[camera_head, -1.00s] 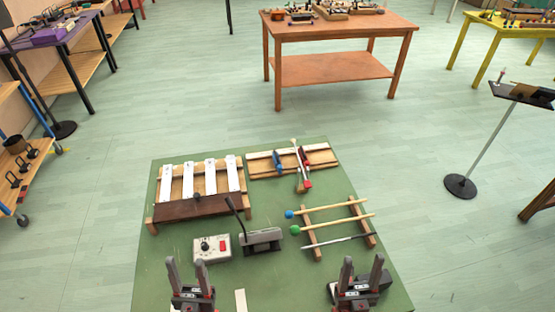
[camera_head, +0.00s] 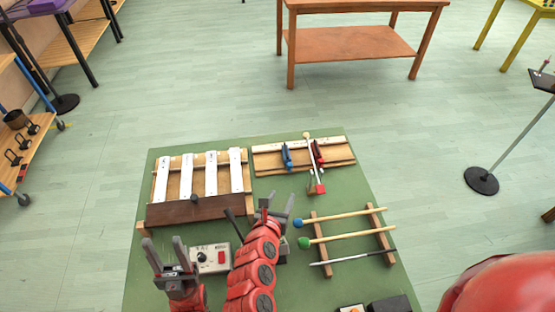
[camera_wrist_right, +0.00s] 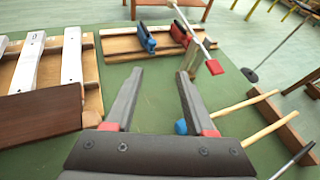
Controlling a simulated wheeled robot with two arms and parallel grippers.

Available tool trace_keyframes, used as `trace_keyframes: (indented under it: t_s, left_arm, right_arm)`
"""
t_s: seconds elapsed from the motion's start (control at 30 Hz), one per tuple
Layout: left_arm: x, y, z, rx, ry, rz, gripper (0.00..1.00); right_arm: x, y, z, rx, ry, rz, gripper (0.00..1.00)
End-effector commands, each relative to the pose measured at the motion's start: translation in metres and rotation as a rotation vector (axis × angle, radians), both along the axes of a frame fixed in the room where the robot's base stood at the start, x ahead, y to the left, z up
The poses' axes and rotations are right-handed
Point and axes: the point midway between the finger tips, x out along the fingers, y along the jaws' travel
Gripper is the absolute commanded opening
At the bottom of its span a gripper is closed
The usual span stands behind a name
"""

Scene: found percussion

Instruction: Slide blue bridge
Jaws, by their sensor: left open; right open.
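The blue bridge (camera_head: 287,156) stands on a wooden board (camera_head: 340,155) at the back of the green table, left of a red bridge (camera_head: 317,153). In the right wrist view the blue bridge (camera_wrist_right: 147,38) is ahead, beyond my fingertips, with the red bridge (camera_wrist_right: 180,35) to its right. My right gripper (camera_head: 277,203) is open and empty, in front of the board and apart from the blue bridge; its fingers (camera_wrist_right: 160,76) point towards it. My left gripper (camera_head: 164,244) is open and empty at the front left, near the grey control box (camera_head: 211,258).
White bars on a wooden frame (camera_head: 200,178) stand left of the board. A stick with a red block (camera_head: 314,172) crosses the board by the red bridge. Mallets with blue (camera_head: 299,222) and green (camera_head: 304,242) heads lie on a wooden rack at the right.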

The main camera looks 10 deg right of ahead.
Motion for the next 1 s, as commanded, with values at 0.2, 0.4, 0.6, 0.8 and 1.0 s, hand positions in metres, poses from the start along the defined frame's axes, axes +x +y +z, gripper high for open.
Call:
trace_keyframes:
  t_s: [0.2, 0.4, 0.6, 0.8, 1.0]
  left_arm:
    - [0.0, 0.0, -0.001, 0.0, 0.0, 0.0, 0.5]
    - [0.0, 0.0, -0.002, 0.0, 0.0, 0.0, 0.5]
    - [0.0, 0.0, 0.001, 0.0, 0.0, 0.0, 0.5]
    - [0.0, 0.0, 0.009, 0.0, 0.0, 0.0, 0.5]
    - [0.0, 0.0, 0.012, 0.0, 0.0, 0.0, 0.5]
  right_arm:
    - [0.008, 0.008, -0.001, 0.075, -0.025, 0.004, 0.55]
    - [0.026, -0.001, -0.01, 0.071, -0.024, 0.002, 0.55]
    - [0.053, -0.014, -0.02, 0.067, -0.024, 0.002, 0.55]
    - [0.091, -0.026, -0.034, 0.063, -0.025, 0.01, 0.55]
    - [0.125, -0.042, -0.05, 0.062, -0.025, 0.008, 0.55]
